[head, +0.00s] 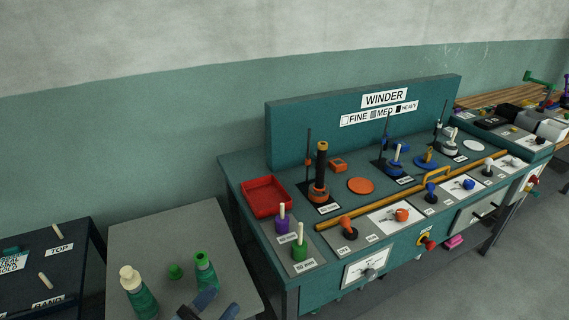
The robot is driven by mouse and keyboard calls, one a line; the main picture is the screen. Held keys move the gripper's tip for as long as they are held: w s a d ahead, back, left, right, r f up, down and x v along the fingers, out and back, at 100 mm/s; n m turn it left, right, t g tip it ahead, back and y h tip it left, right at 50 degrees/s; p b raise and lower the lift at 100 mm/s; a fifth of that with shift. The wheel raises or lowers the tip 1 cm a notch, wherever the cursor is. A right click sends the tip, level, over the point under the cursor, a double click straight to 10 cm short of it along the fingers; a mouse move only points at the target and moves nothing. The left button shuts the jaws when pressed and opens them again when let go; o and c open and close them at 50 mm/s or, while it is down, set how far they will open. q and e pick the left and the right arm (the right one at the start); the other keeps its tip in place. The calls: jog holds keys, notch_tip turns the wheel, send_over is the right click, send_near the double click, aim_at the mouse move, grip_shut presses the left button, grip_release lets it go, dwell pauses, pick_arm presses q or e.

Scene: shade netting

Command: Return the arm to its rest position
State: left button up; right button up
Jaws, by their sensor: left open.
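My left gripper (219,303) shows at the bottom edge, over the front of the grey table (180,232). Its blue fingers are apart and nothing shows between them. The rest of my left arm is cut off by the picture's bottom edge. A green spool (206,272) stands just behind the gripper, and the two look apart. My right gripper is not in view.
A green bottle-like spool with a cream top (137,290) and a small green piece (175,271) are on the grey table. The teal winder bench (289,258) with a red tray (266,196) stands to the right. A dark table (75,262) is at left.

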pick_arm(q)
jog(key=s+a+f+n+g+y, duration=0.3)
jog(key=s+f+y, duration=0.15)
jog(key=f, duration=0.35)
jog(key=s+a+f+n+g+y, duration=0.35)
jog(key=s+f, duration=0.25)
jog(key=f, duration=0.2)
notch_tip(320, 180, up, 13)
jog(key=s+m+p, duration=0.1)
jog(key=p, duration=1.6)
jog(key=shift+s+a+r+t+y, duration=0.15)
jog(key=shift+s+t+y, duration=0.1)
jog(key=shift+t+y, duration=0.1)
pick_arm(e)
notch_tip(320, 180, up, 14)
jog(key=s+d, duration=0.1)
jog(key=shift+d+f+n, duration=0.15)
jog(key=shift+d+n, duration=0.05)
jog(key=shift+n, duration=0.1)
pick_arm(q)
jog(key=shift+m, duration=0.25)
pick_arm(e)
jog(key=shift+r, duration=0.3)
